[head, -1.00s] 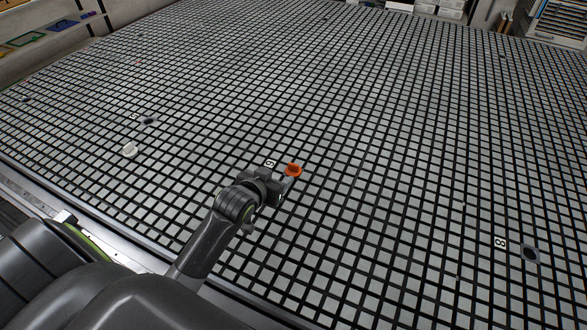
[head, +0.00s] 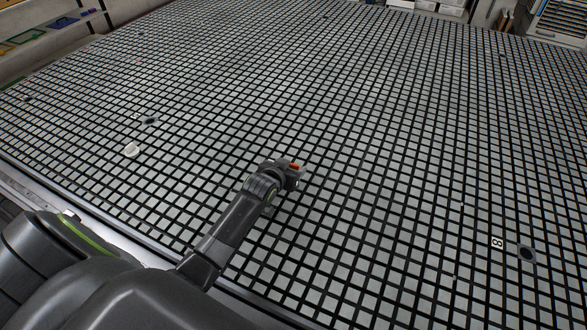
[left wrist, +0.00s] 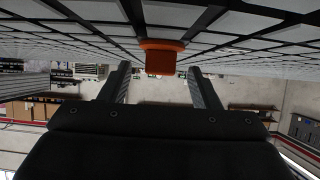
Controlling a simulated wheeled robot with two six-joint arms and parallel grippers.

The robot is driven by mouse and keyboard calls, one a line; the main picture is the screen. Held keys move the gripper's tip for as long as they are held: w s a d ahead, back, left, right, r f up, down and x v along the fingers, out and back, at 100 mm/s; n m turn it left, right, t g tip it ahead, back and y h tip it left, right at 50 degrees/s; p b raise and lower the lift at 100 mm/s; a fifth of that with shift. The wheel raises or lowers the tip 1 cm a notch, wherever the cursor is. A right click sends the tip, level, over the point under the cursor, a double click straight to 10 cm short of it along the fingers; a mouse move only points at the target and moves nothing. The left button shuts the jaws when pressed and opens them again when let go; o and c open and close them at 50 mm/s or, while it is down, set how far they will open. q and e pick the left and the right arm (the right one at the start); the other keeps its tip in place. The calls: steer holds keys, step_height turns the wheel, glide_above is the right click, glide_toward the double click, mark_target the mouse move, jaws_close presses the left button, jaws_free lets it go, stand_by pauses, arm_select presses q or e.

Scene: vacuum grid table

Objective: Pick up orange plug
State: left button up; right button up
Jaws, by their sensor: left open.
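The orange plug (head: 294,166) sits on the grid table, mostly hidden behind my left gripper (head: 294,177) in the head view. In the left wrist view, which looks upside down, the orange plug (left wrist: 161,56) stands on the table surface. It shows between and just beyond the two fingertips of my left gripper (left wrist: 158,70). The fingers are apart, with a gap on each side of the plug, and hold nothing. My right gripper is in neither view.
The grid table (head: 400,150) is wide and mostly clear. A white plug (head: 132,150) sits to the left of my left arm. Dark holes show near the left (head: 151,121) and by the label 8 at right (head: 527,253).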

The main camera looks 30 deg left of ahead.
arm_select(q)
steer(key=shift+w+f, duration=0.25)
steer(key=shift+w, duration=0.2)
steer(key=c, duration=1.1)
steer(key=shift+o, duration=0.2)
